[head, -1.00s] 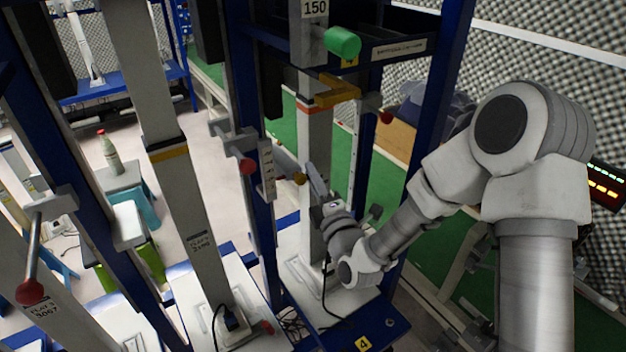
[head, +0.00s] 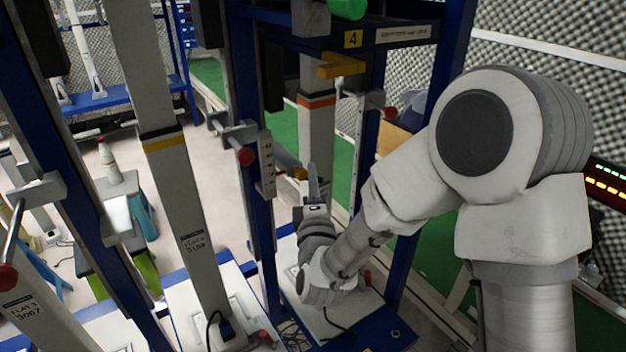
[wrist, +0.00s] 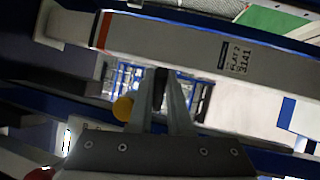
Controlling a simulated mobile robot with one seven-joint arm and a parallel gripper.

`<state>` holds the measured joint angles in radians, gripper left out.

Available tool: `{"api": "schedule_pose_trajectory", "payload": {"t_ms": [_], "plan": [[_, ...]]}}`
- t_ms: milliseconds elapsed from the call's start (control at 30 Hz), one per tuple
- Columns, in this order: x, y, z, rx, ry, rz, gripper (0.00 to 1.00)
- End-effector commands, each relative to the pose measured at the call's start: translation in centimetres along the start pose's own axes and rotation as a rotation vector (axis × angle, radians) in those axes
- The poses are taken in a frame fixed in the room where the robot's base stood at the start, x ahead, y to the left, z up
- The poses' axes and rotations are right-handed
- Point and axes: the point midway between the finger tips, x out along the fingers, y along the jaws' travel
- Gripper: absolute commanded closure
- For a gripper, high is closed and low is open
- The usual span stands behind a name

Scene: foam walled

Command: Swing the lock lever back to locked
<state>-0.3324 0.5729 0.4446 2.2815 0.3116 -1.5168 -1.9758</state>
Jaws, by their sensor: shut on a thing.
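My gripper (head: 313,182) is at the middle of the head view, with its fingers pointing up in front of the white post (head: 316,125) with an orange band. In the wrist view my gripper (wrist: 160,92) is shut on a narrow dark piece, which looks like part of the lock lever (wrist: 160,84). A yellow knob (head: 300,173) shows just left of the fingers in the head view. The yellow knob also shows beside the left finger in the wrist view (wrist: 122,108). How the knob joins the held piece is mostly hidden.
Blue rack uprights (head: 262,205) stand close on the left of my gripper. A red-knobbed handle (head: 246,157) sticks out there, and another red knob (head: 391,113) is to the right. A yellow bracket (head: 341,66) is above. White bases (head: 200,300) stand below.

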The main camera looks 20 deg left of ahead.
Motion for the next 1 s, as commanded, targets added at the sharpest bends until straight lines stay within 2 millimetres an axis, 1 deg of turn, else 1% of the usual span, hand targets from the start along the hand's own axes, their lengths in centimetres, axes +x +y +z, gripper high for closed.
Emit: {"api": "schedule_pose_trajectory", "payload": {"t_ms": [67,100,167,200,267,667,1000], "plan": [[0.02,0.05,0.06,0.0,-0.001,0.001,1.0],[0.02,0.05,0.06,0.0,-0.001,0.001,0.8],[0.01,0.03,0.05,0.0,-0.001,0.001,0.69],[0.01,0.03,0.05,0.0,0.0,0.001,0.62],[0.01,0.02,0.03,0.0,0.0,0.001,0.53],[0.16,0.12,0.05,0.002,0.018,0.002,0.53],[0.85,0.13,0.41,0.026,0.151,0.006,0.53]]}}
